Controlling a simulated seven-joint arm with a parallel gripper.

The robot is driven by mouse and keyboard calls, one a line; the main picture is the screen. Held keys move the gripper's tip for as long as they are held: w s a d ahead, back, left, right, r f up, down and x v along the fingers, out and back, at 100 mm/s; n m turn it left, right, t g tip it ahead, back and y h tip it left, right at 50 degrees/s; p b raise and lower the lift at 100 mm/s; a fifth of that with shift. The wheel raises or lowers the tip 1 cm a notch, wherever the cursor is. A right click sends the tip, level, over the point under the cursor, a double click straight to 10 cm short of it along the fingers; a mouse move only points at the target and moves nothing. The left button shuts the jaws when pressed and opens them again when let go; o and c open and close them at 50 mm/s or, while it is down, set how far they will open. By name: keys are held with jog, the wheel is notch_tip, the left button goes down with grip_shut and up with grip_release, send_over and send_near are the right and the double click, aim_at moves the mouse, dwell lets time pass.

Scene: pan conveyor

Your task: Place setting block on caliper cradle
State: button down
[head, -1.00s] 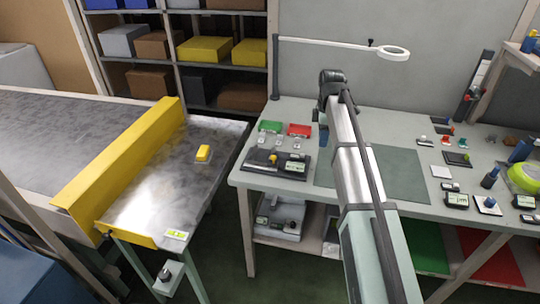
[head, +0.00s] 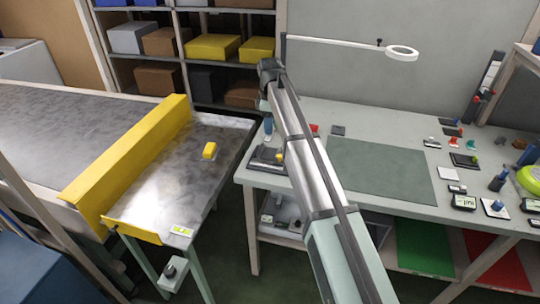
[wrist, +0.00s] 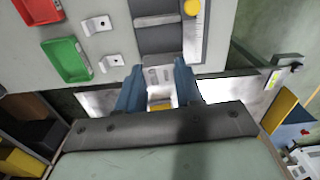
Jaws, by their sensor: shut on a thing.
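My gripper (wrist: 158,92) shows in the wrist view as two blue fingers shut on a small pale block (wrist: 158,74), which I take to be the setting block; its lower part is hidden. In the head view one blue finger of my gripper (head: 268,125) shows above the left end of the bench. The caliper cradle seems to be the dark base (wrist: 155,40) with pale bars, a graduated scale and a yellow knob (wrist: 193,7), just ahead of the fingers. In the head view this base (head: 262,163) is partly behind my arm. I cannot tell whether block and base touch.
A red tray (wrist: 38,10), a green tray (wrist: 65,60) and two small metal brackets (wrist: 110,63) lie beside the base. A yellow block (head: 209,150) is on the metal outfeed table (head: 150,200). The green mat (head: 375,175) is clear. A ring lamp (head: 402,52) overhangs the bench.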

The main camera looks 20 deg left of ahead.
aim_at(270, 154)
jog(key=shift+f+m, duration=0.15)
jog(key=shift+m, duration=0.25)
jog(key=shift+f, duration=4.85)
jog(key=shift+f, duration=0.15)
jog(key=c, duration=0.7)
grip_release()
jog(key=shift+c, duration=0.2)
notch_tip(270, 154, up, 12)
jog(key=shift+r, duration=0.15)
